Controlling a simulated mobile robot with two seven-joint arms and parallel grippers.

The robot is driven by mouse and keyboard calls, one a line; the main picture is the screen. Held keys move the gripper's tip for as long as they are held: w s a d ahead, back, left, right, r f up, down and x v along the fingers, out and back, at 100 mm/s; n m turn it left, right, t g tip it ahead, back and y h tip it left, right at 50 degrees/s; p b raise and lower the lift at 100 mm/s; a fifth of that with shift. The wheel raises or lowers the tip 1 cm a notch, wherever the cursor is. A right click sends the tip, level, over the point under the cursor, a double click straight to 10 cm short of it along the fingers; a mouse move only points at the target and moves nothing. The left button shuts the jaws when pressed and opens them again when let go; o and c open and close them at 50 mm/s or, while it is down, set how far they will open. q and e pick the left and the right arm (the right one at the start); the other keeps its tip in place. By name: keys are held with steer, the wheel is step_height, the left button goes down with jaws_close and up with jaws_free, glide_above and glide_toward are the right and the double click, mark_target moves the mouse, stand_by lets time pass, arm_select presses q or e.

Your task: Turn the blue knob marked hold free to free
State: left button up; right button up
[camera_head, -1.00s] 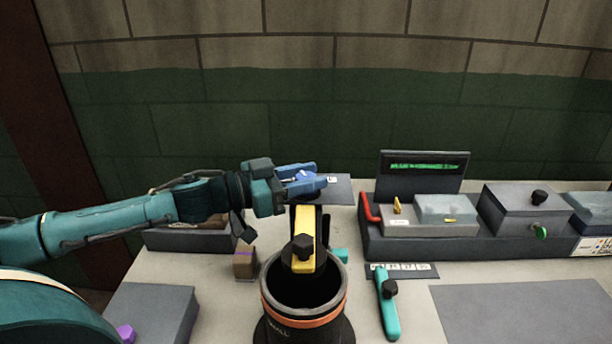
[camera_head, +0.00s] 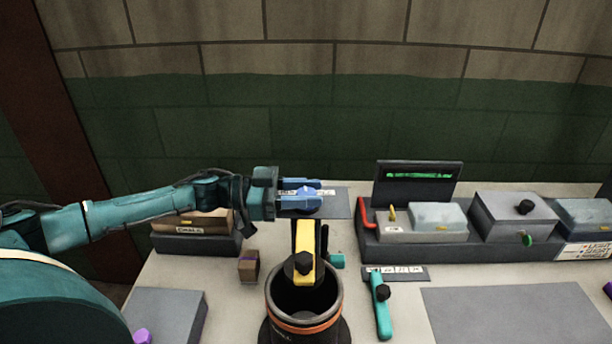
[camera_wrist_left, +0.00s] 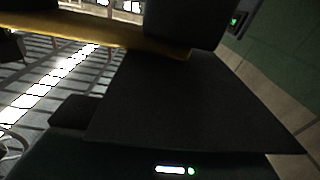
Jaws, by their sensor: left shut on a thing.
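My left gripper (camera_head: 301,193) reaches in from the left at the back of the bench, above the upper end of a yellow arm. Its blue fingers are closed on the small blue knob (camera_head: 302,191), which is mostly hidden between them. A white label strip (camera_head: 327,191) on a flat grey plate (camera_head: 339,205) shows just beside and behind the fingers; I cannot read it, nor the knob's pointing direction. The left wrist view is filled by dark close surfaces and a yellow bar (camera_wrist_left: 110,37); the knob is not clear there.
A brown block (camera_head: 249,267) and a teal-handled tool (camera_head: 383,310) lie nearby. A grey console with boxes (camera_head: 440,255) stands right. A grey mat (camera_head: 510,315) is bare.

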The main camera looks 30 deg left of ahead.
arm_select(q)
steer(key=m+g+h, duration=0.1)
steer(key=g, duration=0.1)
steer(key=shift+w+m+g, duration=0.15)
steer(key=shift+m+g, duration=0.15)
steer(key=shift+m, duration=0.1)
steer(key=m+g+b, duration=0.1)
steer(key=g, duration=0.1)
steer(key=m+g+h+b, duration=0.1)
steer(key=g, duration=0.1)
steer(key=shift+f+m, duration=0.15)
steer(key=shift+m, duration=0.15)
steer(key=m+g+b, duration=0.2)
steer(key=g, duration=0.1)
steer(key=shift+m+g+b, duration=0.4)
steer(key=shift+g+b, duration=0.05)
steer(key=shift+g, duration=0.25)
steer(key=shift+m+g, duration=0.3)
steer(key=shift+g, duration=0.2)
arm_select(e)
steer(key=shift+w+a+f+n+t+y, duration=0.1)
steer(key=shift+a+f+n+t+y, duration=0.15)
steer(key=shift+a, duration=0.2)
steer(key=shift+w+a+f+n+t+y, duration=0.1)
steer(key=shift+a+f+t+y, duration=0.05)
steer(key=shift+a+f+y, duration=0.25)
arm_select(q)
steer(key=shift+r, duration=0.2)
arm_select(e)
steer(key=shift+w+r, duration=0.1)
